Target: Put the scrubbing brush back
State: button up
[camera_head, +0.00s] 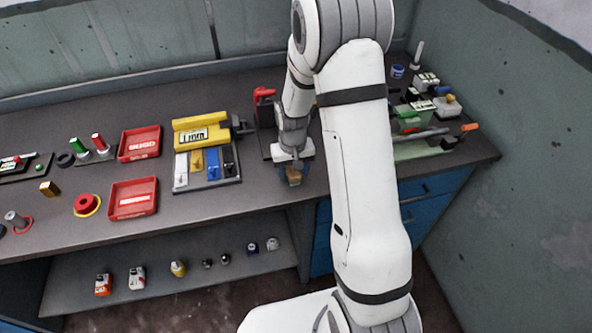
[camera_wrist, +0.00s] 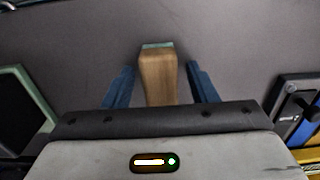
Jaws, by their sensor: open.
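The scrubbing brush seems to be the upright wooden block (camera_wrist: 158,78) with a pale green strip at its far end in the wrist view. In the head view its brown part (camera_head: 294,178) shows near the front edge of the workbench. My gripper (camera_wrist: 161,84) is open, with one blue finger on each side of the wood and a visible gap on both sides. In the head view my gripper (camera_head: 291,170) is low over the bench. The brush's lower part is mostly hidden.
A board with yellow, blue and black pieces (camera_head: 207,183) lies left of my gripper. Red trays (camera_head: 133,198) stand further left. A green-edged tray (camera_head: 418,150) lies right, partly behind my arm. A red-handled tool (camera_head: 264,95) stands behind. The bench front edge is close.

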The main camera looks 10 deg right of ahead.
notch_tip(320, 180, up, 12)
jog(key=b, duration=0.1)
jog(key=s+r+t, duration=0.1)
jog(key=s+r, duration=0.3)
jog(key=s, duration=0.3)
jog(key=s+r+t, duration=0.1)
jog(key=s+r, duration=0.2)
jog(key=s, duration=0.4)
jog(key=s+d+r+t, duration=0.1)
jog(key=s+r, duration=0.3)
jog(key=s, duration=0.3)
jog(key=shift+s+r, duration=0.3)
jog(key=shift+r, duration=0.05)
